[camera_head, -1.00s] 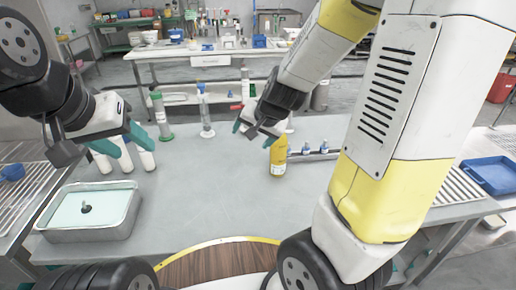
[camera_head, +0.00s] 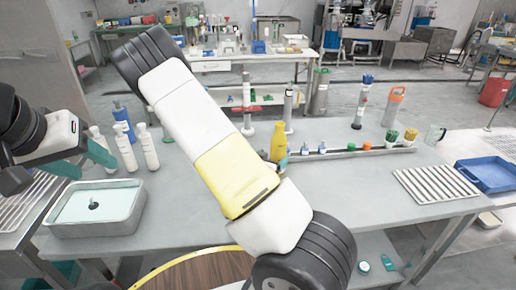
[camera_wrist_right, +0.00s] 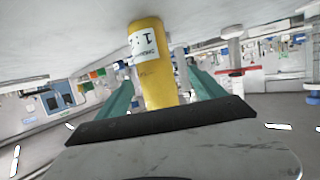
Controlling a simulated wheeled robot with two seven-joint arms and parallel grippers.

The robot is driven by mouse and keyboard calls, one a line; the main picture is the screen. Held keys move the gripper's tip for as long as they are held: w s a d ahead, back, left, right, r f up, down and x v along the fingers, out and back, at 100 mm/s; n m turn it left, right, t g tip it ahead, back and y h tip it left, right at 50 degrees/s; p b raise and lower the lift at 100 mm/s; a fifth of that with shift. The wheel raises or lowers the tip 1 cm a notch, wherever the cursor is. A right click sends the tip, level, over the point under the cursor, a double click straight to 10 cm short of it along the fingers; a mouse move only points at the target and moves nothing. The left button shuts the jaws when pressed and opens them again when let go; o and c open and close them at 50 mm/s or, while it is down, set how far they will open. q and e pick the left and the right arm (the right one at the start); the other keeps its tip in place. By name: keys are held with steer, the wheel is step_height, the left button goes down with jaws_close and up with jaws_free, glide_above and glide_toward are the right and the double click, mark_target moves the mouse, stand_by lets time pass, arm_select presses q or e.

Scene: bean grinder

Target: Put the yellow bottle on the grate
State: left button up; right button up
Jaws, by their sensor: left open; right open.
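The yellow bottle (camera_head: 279,145) stands upright on the grey table in the head view, its lower part hidden by my right arm. In the right wrist view the bottle (camera_wrist_right: 152,65), with a white label, appears between the two teal fingers of my right gripper (camera_wrist_right: 162,84). The gripper is open, a finger on either side; contact cannot be told. In the head view my right arm mostly hides this gripper. My left gripper (camera_head: 84,160) is open and empty at the left, above the table. The metal grate (camera_head: 436,184) lies bare on the table's right side.
A rack (camera_head: 350,152) with small coloured caps runs right from the bottle. A blue tray (camera_head: 488,174) is beyond the grate. White bottles (camera_head: 126,148) and a metal basin (camera_head: 95,208) are at the left. The table front between bottle and grate is clear.

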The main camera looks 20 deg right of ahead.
mark_target(281, 151)
steer(key=x, duration=0.7)
steer(key=shift+d, duration=0.55)
steer(key=shift+c, duration=0.5)
steer(key=c, duration=1.5)
jaws_close()
steer(key=shift+r, duration=0.15)
